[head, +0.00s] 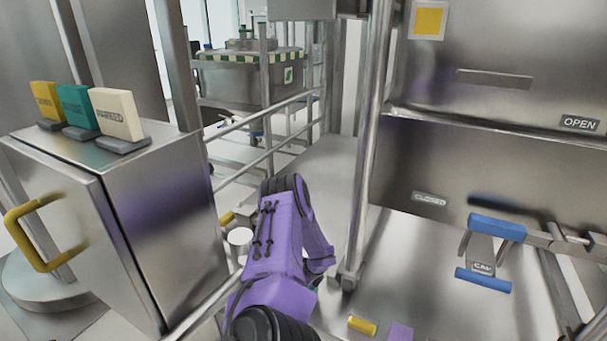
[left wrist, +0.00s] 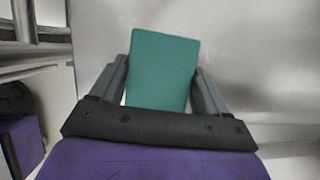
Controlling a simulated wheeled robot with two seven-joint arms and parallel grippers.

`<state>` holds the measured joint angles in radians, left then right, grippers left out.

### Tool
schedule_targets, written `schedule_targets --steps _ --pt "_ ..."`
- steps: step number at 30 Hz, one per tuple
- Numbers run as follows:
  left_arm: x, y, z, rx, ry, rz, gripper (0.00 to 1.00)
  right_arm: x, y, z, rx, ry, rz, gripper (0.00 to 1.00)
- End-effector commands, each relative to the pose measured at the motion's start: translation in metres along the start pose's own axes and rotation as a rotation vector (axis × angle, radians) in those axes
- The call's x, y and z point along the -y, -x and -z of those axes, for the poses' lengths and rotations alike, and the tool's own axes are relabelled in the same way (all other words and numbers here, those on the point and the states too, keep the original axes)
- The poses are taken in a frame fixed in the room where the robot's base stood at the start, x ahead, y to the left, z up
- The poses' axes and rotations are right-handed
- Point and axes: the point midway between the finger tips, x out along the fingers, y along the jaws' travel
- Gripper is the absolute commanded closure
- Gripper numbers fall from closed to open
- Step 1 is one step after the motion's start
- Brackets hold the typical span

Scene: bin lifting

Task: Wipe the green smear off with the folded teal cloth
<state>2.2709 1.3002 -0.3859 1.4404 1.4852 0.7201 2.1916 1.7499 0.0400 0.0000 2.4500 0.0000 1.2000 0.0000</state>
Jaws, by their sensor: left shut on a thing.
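The folded teal cloth (left wrist: 164,72) is a flat teal rectangle in the left wrist view. It stands out between the two grey fingers of my left gripper (left wrist: 160,84), which is shut on it. A pale steel surface (left wrist: 265,70) lies behind the cloth; I cannot tell whether the cloth touches it. In the head view a purple arm of mine fills the lower middle, and no gripper fingers or held cloth can be made out there. I see no green smear in either view. My right gripper is not in view.
A steel cabinet (head: 155,225) with a yellow handle (head: 30,240) stands at left, with yellow, teal and cream blocks (head: 115,112) on top. Steel panels marked OPEN and CLOSED (head: 430,198) and a blue-handled bar (head: 497,226) are at right. Steel rails (head: 265,155) run behind.

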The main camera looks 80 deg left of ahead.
Motion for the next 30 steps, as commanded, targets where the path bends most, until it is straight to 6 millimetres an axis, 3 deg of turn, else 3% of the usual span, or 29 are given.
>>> schedule_targets --steps 6,11,30 --pt "-0.004 -0.007 -0.022 0.002 0.003 -0.005 0.54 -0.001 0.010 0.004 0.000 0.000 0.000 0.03" --pt "-0.004 -0.010 -0.027 0.003 0.000 -0.004 0.54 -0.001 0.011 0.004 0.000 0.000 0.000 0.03" --pt "-0.010 -0.029 -0.073 0.003 0.002 -0.005 0.54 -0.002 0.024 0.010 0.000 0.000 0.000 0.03"
